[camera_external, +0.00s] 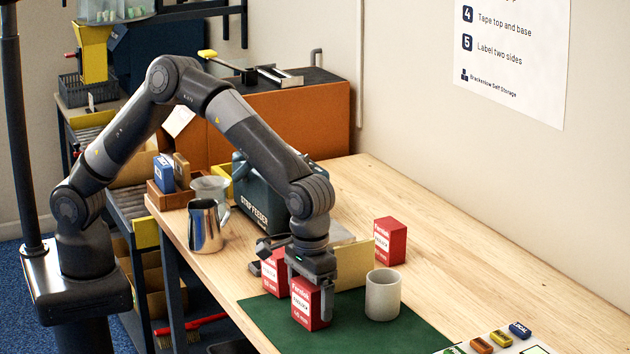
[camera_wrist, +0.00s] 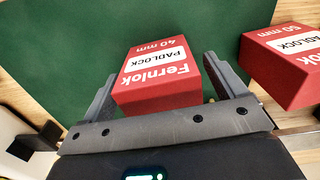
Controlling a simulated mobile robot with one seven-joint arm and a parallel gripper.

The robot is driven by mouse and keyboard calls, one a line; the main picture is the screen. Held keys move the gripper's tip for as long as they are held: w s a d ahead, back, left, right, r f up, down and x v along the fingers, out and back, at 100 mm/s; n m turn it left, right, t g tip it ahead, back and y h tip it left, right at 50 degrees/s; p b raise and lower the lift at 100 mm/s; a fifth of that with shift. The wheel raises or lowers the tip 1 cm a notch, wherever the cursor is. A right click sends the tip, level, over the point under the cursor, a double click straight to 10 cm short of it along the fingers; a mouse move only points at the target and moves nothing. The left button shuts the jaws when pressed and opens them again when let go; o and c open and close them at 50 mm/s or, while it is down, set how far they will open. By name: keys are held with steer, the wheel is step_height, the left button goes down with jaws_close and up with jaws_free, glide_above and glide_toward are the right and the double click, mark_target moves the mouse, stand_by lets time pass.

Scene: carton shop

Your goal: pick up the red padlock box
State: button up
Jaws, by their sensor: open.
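A red padlock box (camera_external: 306,312), labelled "Fernlok PADLOCK 40 mm", stands on the green mat (camera_external: 405,331) under my gripper (camera_external: 312,283). In the wrist view this box (camera_wrist: 157,78) lies between the two open fingers of my gripper (camera_wrist: 160,68), and I cannot tell whether either finger touches it. A second red padlock box (camera_external: 274,272) stands just behind, partly hidden by my gripper; in the wrist view it is at the right (camera_wrist: 290,62), marked 50 mm. A third red box (camera_external: 390,241) stands farther back on the table.
A grey-white cup (camera_external: 382,296) stands close to the right of my gripper, with a tan upright panel (camera_external: 354,265) behind. A metal pitcher (camera_external: 206,226) and a dark Stepfeeder case (camera_external: 256,196) stand left. Small coloured blocks (camera_external: 501,338) lie front right. The table's right is clear.

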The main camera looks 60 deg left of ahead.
steer(key=c, duration=1.1)
steer(key=shift+c, duration=0.2)
steer(key=shift+r, duration=0.15)
steer(key=shift+r, duration=0.5)
step_height(320, 180, up, 3)
steer(key=shift+f, duration=0.15)
steer(key=s+d+r, duration=0.1)
steer(key=s+r, duration=0.6)
steer(key=s, duration=0.4)
steer(key=shift+s+r, duration=0.15)
steer(key=shift+s, duration=0.1)
